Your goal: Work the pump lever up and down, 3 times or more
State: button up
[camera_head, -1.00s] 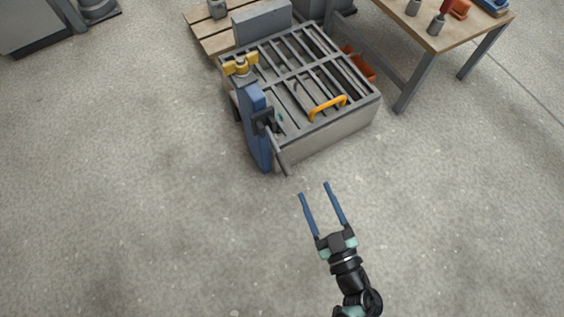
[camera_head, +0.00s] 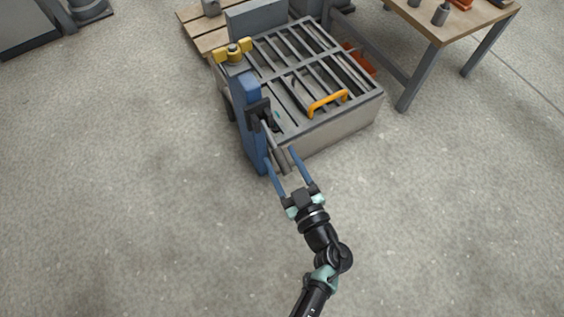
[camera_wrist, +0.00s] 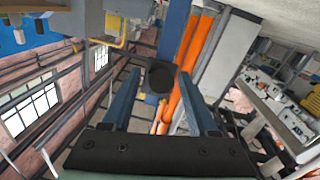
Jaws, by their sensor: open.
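The pump is an upright blue post (camera_head: 253,140) at the near left corner of a grey grated tank. A dark bracket (camera_head: 258,112) on the post carries the grey pump lever (camera_head: 271,139), which slopes toward me and to the lower right. My gripper (camera_head: 280,156) is open, its two long blue fingers on either side of the lever's near end. In the wrist view the lever's round dark end (camera_wrist: 160,75) shows end-on between the fingertips. I cannot tell whether either finger touches it.
A wooden-topped table (camera_head: 455,27) stands at the right, a pallet (camera_head: 198,30) behind left. The floor (camera_head: 150,200) in front is clear.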

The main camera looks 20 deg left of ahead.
jog(key=shift+w+a, duration=0.15)
jog(key=shift+w, duration=0.05)
grip_shut()
dwell(1.4)
